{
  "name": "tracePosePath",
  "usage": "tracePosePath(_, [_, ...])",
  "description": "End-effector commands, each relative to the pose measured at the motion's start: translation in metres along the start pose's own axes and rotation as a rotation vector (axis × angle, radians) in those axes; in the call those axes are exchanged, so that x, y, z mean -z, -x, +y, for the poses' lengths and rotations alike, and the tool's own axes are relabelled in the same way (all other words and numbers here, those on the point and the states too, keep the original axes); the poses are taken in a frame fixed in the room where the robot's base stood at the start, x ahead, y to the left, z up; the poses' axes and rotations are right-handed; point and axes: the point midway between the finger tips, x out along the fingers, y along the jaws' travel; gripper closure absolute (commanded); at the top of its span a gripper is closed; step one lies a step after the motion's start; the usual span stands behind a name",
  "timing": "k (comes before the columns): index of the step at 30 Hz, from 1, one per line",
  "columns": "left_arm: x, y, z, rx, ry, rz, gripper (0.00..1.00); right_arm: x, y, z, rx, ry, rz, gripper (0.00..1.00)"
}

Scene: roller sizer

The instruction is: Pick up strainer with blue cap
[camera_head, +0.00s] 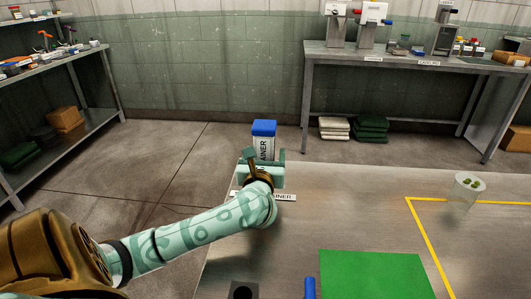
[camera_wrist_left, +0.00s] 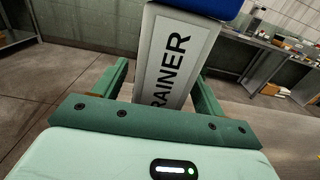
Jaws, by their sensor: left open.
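The strainer is a pale box with a blue cap (camera_head: 264,128) and a white label, standing upright at the far left edge of the table. It also fills the middle of the left wrist view (camera_wrist_left: 172,60), with "RAINER" readable and the cap cut off by the top edge. My left gripper (camera_head: 264,160) is at the strainer's near side, hiding its lower part. In the left wrist view its two green fingers stand open, one on each side of the strainer. Whether they touch it cannot be told. My right gripper is not in view.
A label strip (camera_head: 282,196) lies on the table below my left gripper. A green mat (camera_head: 375,275) is at the front. A clear cup (camera_head: 466,192) with green pieces stands at the right by yellow tape (camera_head: 425,240). The middle of the table is clear. A workbench (camera_head: 400,62) stands behind.

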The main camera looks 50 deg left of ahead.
Motion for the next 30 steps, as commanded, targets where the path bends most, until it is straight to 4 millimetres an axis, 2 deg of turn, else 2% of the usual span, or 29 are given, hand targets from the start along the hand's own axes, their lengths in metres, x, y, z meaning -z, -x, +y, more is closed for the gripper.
tracePosePath(2, [-0.001,0.0,0.0,0.0,0.0,0.0,0.29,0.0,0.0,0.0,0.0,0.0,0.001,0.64])
tracePosePath(8, [0.0,0.001,0.0,0.0,0.0,0.0,0.82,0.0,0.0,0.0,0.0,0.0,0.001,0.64])
tracePosePath(17, [-0.005,0.001,0.0,0.0,0.001,-0.002,0.83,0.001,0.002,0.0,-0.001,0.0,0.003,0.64])
tracePosePath(20, [-0.021,0.001,0.0,0.0,0.006,-0.004,0.83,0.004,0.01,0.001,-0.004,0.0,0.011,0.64])
tracePosePath(27, [-0.077,0.001,0.001,0.0,0.007,-0.008,0.83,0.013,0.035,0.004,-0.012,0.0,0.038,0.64])
tracePosePath(30, [-0.093,0.001,0.001,0.0,0.005,-0.007,0.83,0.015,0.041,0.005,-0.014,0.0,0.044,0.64])
